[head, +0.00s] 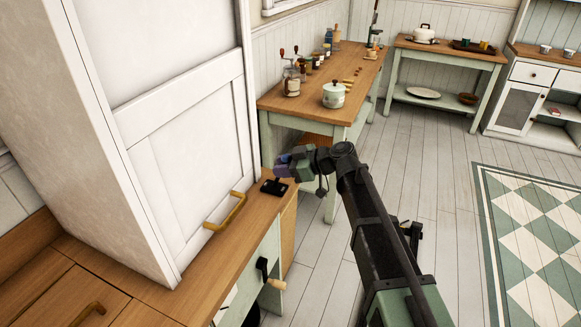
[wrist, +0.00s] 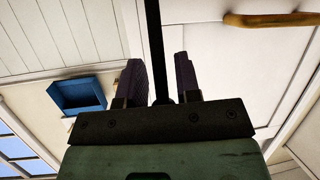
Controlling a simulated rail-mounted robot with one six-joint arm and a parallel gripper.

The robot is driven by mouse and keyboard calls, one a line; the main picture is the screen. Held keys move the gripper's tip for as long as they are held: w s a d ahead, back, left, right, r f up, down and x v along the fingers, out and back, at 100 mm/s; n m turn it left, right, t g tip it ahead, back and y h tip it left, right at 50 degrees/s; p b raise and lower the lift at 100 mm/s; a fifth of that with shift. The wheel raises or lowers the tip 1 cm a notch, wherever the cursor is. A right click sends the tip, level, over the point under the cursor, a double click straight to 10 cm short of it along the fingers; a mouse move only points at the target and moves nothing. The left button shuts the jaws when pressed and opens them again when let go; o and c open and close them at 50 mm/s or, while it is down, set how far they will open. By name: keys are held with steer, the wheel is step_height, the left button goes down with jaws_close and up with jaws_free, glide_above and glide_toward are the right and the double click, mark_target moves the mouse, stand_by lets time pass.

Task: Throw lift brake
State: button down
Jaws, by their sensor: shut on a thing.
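The lift brake appears in the head view as a small black base plate (head: 274,187) on the corner of the wooden counter, beside the white cabinet. In the wrist view, a dark upright rod, which looks like the brake lever (wrist: 153,45), runs between the two jaws. My gripper (head: 286,160) is just above and right of the plate, its purple-grey fingers shut on the lever. In the wrist view my gripper (wrist: 161,78) has one finger on each side of the rod. In the head view the lever is mostly hidden by the gripper.
A tall white cabinet (head: 185,130) with a brass handle (head: 226,212) stands close at left. A black crank with a wooden grip (head: 275,283) sticks out below the counter. Behind, a table holds a pot (head: 334,95) and jars. The floor at right is open.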

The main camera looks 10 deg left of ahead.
steer(key=shift+s+d, duration=0.1)
steer(key=c, duration=1.1)
jaws_free()
steer(key=p+v, duration=0.3)
steer(key=v, duration=0.8)
steer(key=shift+p, duration=0.4)
